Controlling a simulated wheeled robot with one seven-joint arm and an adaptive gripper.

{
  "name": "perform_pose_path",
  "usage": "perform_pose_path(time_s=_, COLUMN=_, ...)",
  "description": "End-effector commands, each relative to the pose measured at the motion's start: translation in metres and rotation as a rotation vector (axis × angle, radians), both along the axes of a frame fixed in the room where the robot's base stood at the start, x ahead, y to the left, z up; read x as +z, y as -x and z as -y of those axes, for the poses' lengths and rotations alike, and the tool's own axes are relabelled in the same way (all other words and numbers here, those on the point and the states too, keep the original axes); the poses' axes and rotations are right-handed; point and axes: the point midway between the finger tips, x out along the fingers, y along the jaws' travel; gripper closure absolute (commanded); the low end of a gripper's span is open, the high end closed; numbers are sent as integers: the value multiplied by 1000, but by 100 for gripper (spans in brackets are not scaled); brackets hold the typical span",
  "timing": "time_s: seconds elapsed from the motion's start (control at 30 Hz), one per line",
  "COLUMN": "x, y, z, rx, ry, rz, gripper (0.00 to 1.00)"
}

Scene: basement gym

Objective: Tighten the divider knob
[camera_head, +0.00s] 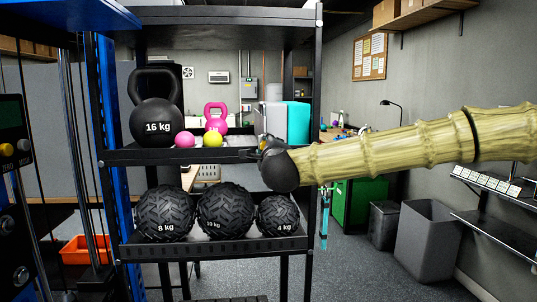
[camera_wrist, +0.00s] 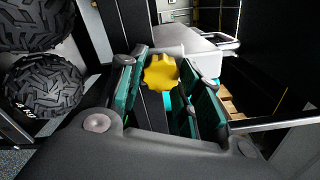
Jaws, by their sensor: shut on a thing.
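The yellow lobed divider knob (camera_wrist: 160,71) sits between the two green-lined fingers of my gripper (camera_wrist: 168,82) in the wrist view. The fingers are shut on it. In the head view my gripper (camera_head: 264,148) is at the right end of the rack's middle shelf (camera_head: 130,155), beside the right front post. My wrist and fingers hide most of the knob there. The divider itself is largely hidden behind the gripper, and I cannot tell its outline.
A black 16 kg kettlebell (camera_head: 157,110), a pink kettlebell (camera_head: 215,117), a pink ball (camera_head: 185,139) and a yellow-green ball (camera_head: 213,139) stand left on this shelf. Treaded balls (camera_head: 224,210) fill the shelf below.

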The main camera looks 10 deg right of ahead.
Motion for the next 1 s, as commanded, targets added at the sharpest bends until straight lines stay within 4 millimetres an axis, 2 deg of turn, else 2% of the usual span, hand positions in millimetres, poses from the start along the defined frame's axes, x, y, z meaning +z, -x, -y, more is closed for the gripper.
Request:
perform_pose_path(time_s=0.5, x=-2, y=0, z=1, rx=-1, ry=-17, rz=-2, gripper=90)
perform_pose_path(time_s=0.53, x=-2, y=0, z=1, rx=-1, ry=-17, rz=-2, gripper=60)
perform_pose_path(time_s=0.63, x=-1, y=0, z=1, rx=-1, ry=-16, rz=-2, gripper=44)
perform_pose_path(time_s=1.0, x=0, y=2, z=0, rx=0, ry=-16, rz=0, gripper=44)
